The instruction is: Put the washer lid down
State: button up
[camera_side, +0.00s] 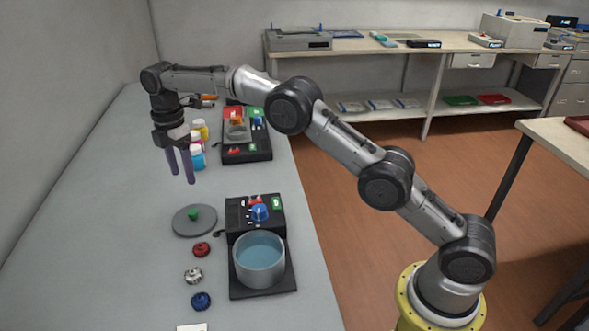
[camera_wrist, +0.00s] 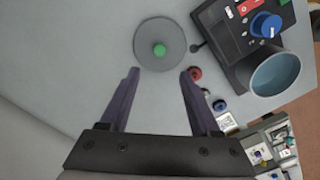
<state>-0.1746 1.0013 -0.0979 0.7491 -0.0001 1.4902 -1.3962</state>
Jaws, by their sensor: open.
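The washer lid is a flat grey disc (camera_side: 188,222) with a green knob, lying on the grey table to the left of the washer. It also shows in the wrist view (camera_wrist: 174,52), ahead of the fingers. The washer is a black base with a control panel and a grey pot (camera_side: 260,262) of bluish liquid; its top is uncovered. The pot shows at the right in the wrist view (camera_wrist: 275,74). My gripper (camera_side: 181,180) is open and empty, above the table and apart from the lid. Its two purple fingers (camera_wrist: 158,72) are spread with nothing between them.
A red part (camera_side: 201,249), a silver part (camera_side: 193,275) and a blue part (camera_side: 201,301) lie in a column left of the pot. Bottles (camera_side: 197,158) and another black machine (camera_side: 247,145) stand farther back. The table's left side is clear.

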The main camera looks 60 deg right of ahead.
jog(key=s+d+r+m+t, duration=0.1)
jog(key=s+d+r+m, duration=0.25)
jog(key=s+r, duration=0.5)
jog(key=s+d+r+m+t, duration=0.25)
jog(key=s+r+m, duration=0.25)
jog(key=s+r, duration=0.4)
jog(key=s+d+f+m, duration=0.1)
jog(key=s+f+m, duration=0.1)
jog(key=s, duration=0.6)
jog(key=s+d+f+m+t, duration=0.1)
jog(key=s+d+f+m, duration=0.1)
jog(key=s, duration=0.7)
jog(key=s+d+f+m+t, duration=0.1)
jog(key=s+f+m, duration=0.3)
jog(key=s, duration=0.5)
jog(key=shift+d+m, duration=0.3)
jog(key=shift+m, duration=0.45)
jog(key=shift+s, duration=0.1)
